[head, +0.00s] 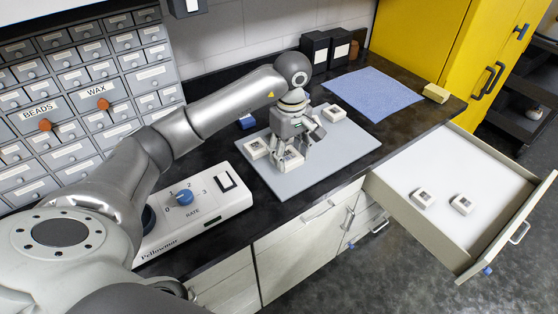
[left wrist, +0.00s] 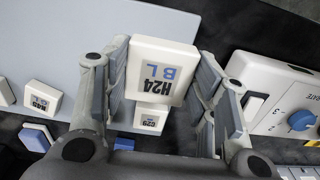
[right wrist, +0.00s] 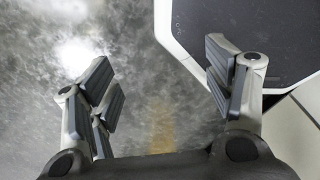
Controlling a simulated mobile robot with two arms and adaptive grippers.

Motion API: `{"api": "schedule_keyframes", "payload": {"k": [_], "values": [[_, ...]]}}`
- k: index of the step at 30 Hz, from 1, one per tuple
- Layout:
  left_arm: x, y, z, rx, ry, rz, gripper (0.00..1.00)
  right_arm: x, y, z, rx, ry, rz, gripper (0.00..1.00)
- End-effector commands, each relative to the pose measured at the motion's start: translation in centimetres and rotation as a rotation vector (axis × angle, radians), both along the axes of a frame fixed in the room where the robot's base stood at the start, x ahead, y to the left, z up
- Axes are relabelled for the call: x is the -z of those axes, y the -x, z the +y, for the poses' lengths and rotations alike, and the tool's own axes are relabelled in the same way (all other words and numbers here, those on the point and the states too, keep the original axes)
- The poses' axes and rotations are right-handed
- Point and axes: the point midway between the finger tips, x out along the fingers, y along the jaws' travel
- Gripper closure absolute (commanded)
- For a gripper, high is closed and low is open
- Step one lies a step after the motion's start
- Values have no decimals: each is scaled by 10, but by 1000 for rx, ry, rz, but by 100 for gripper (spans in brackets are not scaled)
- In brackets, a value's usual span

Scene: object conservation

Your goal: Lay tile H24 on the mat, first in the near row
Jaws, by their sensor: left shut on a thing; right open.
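Tile H24 (left wrist: 163,72), white with dark "H24" and blue "BL", is held between the fingers of my left gripper (left wrist: 162,85). In the head view this tile (head: 290,161) is over the left near part of the grey mat (head: 325,160); I cannot tell whether it touches. My left gripper (head: 293,148) points down and is shut on it. Tile C29 (left wrist: 150,119) and a tile reading like H40 (left wrist: 43,97) lie on the mat's far side. The head view shows mat tiles at left (head: 256,148) and far right (head: 334,113). My right gripper (right wrist: 165,85) is open and empty above the floor.
An open drawer (head: 400,215) at right holds two white tiles (head: 423,198). A white device with a blue knob (head: 184,197) stands left of the mat. The mat's near right part is bare.

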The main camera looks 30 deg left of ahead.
Motion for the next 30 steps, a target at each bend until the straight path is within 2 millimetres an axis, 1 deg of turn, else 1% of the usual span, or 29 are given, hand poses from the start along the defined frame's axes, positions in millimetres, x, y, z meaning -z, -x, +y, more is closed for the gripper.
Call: {"api": "schedule_keyframes", "payload": {"k": [1, 4, 7, 10, 13, 15, 18, 21, 30], "values": [[9, 2, 8, -2, -2, 7, 75, -6, -3, -1, 0, 1, -4, 25], [23, 0, 19, -1, 0, 3, 75, -11, -11, -1, -1, 1, -16, 25], [32, -1, 26, 0, 1, 2, 75, -13, -22, -1, -1, 0, -33, 25], [37, -1, 30, 0, 1, 1, 75, -15, -28, -1, -1, -1, -44, 25], [47, 0, 39, -2, -1, 5, 75, -20, -28, -1, 0, -1, -43, 25], [55, -1, 35, 2, 3, 4, 75, -28, -27, -1, 0, -1, -41, 25], [67, -1, 36, 1, 2, 3, 75, -34, -24, -1, 1, 0, -37, 25], [74, -1, 36, 2, 1, 1, 75, -35, -20, -2, 1, 0, -31, 25], [78, -2, 36, 2, -1, 0, 75, -31, -16, -2, 1, 1, -24, 25]]}}
